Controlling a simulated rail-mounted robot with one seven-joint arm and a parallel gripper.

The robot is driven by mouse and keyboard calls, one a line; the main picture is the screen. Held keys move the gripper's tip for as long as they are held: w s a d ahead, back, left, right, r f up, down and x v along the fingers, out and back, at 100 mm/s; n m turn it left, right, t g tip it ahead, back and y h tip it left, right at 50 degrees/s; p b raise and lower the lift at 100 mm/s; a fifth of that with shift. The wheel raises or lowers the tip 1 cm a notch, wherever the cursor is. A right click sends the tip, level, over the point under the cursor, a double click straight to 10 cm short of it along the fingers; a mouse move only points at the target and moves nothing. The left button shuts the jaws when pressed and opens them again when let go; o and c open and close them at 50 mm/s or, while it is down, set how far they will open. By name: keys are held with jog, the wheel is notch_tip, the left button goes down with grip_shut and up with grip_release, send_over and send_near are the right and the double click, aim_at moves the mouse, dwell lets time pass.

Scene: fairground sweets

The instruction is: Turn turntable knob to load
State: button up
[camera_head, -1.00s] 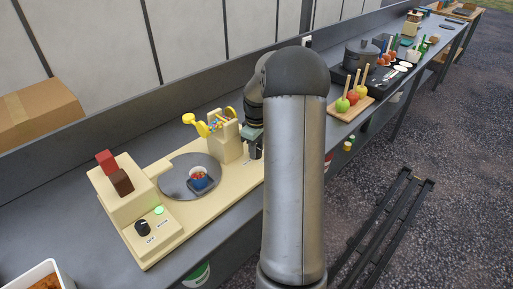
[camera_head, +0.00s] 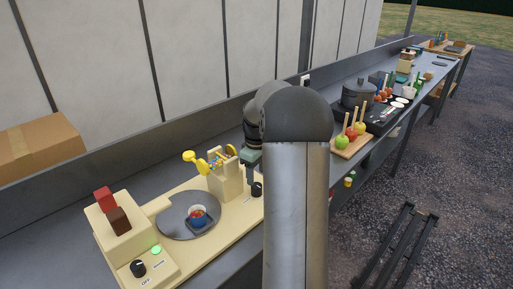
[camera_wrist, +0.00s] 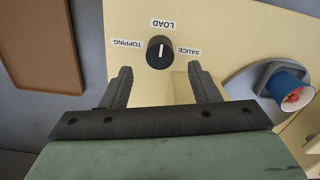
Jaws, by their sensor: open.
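The black turntable knob (camera_wrist: 154,54) shows in the wrist view, on the cream base among the labels TOPPING, LOAD and SAUCE. Its white line is in line with LOAD. In the head view the knob (camera_head: 257,189) stands near the base's right end. My gripper (camera_wrist: 162,82) is open and empty, its two fingers apart from the knob. In the head view only part of my gripper (camera_head: 251,157) shows above the knob; my arm hides the rest. The grey turntable (camera_head: 176,222) bears a blue cup (camera_head: 198,213) with red contents.
A second knob (camera_head: 138,268) and a green light (camera_head: 156,249) are at the base's left end. A dispenser with yellow scoops (camera_head: 222,183) stands beside the turntable. Candied apples on a board (camera_head: 350,150) and a pot (camera_head: 358,92) stand further right on the counter.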

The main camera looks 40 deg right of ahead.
aim_at(256, 185)
notch_tip(256, 185, up, 12)
jog(key=shift+f, duration=0.25)
dwell(0.5)
